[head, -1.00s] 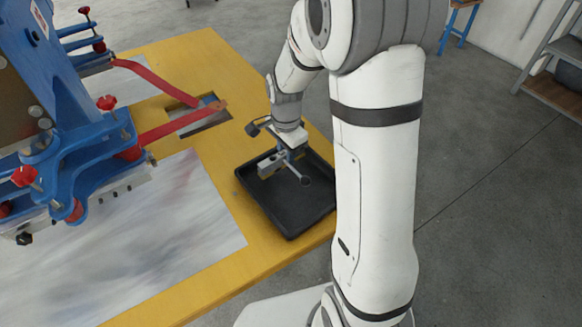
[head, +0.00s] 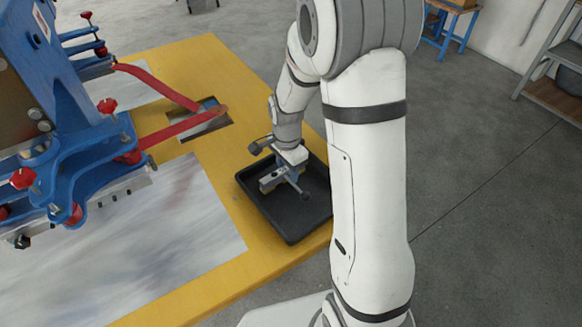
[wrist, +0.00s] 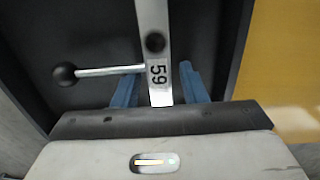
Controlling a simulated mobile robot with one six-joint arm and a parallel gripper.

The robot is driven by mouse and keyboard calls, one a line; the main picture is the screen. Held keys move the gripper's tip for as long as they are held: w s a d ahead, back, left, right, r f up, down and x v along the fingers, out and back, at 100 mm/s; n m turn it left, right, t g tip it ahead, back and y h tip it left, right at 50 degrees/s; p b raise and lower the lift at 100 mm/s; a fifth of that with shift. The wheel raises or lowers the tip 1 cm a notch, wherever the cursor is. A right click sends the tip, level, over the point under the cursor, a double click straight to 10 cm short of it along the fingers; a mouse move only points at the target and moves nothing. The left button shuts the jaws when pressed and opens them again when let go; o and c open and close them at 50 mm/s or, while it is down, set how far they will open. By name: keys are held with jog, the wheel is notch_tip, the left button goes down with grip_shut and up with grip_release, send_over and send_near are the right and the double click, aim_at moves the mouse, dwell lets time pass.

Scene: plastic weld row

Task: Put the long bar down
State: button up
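The long bar (wrist: 154,25) is a pale metal bar with a dark hole, a "59" label and a side lever ending in a black ball knob (wrist: 64,75). In the head view the bar (head: 270,184) lies low inside the black tray (head: 290,240); whether it touches the floor cannot be told. My gripper (wrist: 158,85) is right over it, with blue fingers on either side of the bar and a narrow dark gap on each side. The fingers look open around it. In the head view my gripper (head: 291,170) partly hides the bar.
The tray stands on a yellow table (head: 215,75) near its right edge. A blue fixture with red knobs (head: 70,140) and red arms (head: 165,132) stands at the left. A grey plate (head: 130,235) lies on the table. Grey floor is free at the right.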

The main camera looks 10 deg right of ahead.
jog(key=shift+o, duration=0.3)
jog(key=shift+r, duration=0.55)
notch_tip(320, 180, up, 11)
jog(key=p, duration=0.2)
jog(key=s+d+r+n+t, duration=0.1)
jog(key=s+r+n, duration=0.2)
jog(key=s+n, duration=0.3)
jog(key=s+r+n+t, duration=0.1)
jog(key=s+r+n, duration=0.2)
jog(key=s+n, duration=0.4)
jog(key=s, duration=0.5)
jog(key=shift+d+r, duration=0.15)
jog(key=shift+d, duration=0.2)
